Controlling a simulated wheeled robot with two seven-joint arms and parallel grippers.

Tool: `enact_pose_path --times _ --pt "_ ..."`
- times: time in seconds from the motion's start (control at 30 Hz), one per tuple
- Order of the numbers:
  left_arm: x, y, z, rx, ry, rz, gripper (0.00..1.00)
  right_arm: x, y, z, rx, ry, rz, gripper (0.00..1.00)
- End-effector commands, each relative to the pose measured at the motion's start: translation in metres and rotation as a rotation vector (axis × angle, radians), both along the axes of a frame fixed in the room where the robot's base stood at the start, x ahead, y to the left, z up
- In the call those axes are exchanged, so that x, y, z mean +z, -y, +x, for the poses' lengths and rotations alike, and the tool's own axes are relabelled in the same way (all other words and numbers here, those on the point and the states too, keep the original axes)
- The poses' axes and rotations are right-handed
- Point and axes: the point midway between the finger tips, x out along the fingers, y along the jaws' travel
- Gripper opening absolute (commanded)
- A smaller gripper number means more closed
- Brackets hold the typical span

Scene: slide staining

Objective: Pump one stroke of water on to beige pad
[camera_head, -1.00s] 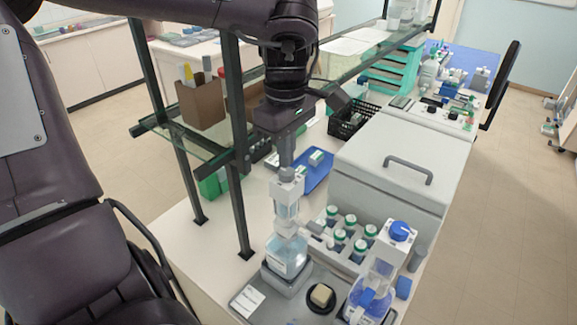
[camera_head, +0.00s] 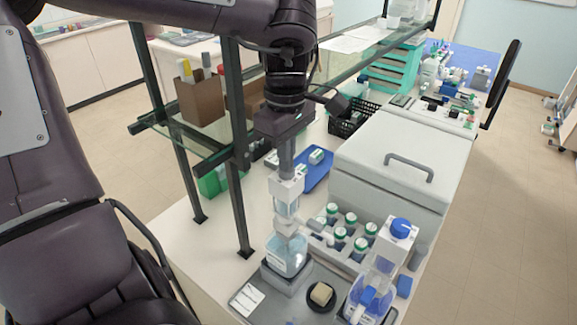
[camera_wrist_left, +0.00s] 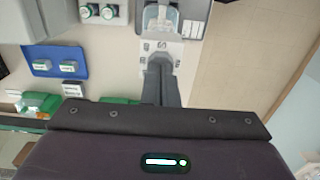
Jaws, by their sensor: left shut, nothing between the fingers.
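The clear pump bottle of pale blue water (camera_head: 287,256) stands upright on a grey base, with a white pump head (camera_head: 286,188) on top. The beige pad (camera_head: 321,293) sits in a small round black dish (camera_head: 318,307) to the right of the bottle's base. My left gripper (camera_head: 286,170) is shut and empty, pointing down with its fingertips at the top of the pump head. In the left wrist view the shut fingers (camera_wrist_left: 160,65) reach the white pump top (camera_wrist_left: 161,47). I cannot tell how firmly they touch. My right gripper is not in view.
A blue-capped dispenser with blue liquid (camera_head: 372,290) stands right of the dish. Several green-capped bottles (camera_head: 350,219) sit in a rack behind. A shelf post (camera_head: 239,190) is close on the left, and a large grey lidded box (camera_head: 385,165) is at the right.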

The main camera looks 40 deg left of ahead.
Motion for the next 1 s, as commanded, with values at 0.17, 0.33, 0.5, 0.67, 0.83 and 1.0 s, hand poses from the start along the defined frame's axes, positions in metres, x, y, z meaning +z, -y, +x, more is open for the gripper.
enact_pose_path --times 0.17,0.33,0.5,0.67,0.83,1.0 --pt "-0.008 0.0001 -0.0005 0.0 -0.002 0.0 0.0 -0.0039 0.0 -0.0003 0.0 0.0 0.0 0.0" --pt "-0.0103 0.0001 -0.0007 0.0 -0.002 0.0 0.0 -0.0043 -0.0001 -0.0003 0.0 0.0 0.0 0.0" --pt "-0.0102 0.0001 -0.0007 0.0 -0.003 0.0 0.0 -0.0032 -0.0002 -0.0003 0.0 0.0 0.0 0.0" --pt "-0.0107 0.0002 -0.0007 0.0 -0.003 0.0 0.0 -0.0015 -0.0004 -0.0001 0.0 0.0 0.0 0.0" --pt "-0.0115 0.0003 -0.0009 0.0 -0.004 -0.001 0.0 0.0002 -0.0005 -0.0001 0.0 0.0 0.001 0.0" --pt "-0.0125 0.0002 -0.0013 0.0 -0.005 -0.002 0.0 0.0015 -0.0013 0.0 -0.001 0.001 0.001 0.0"
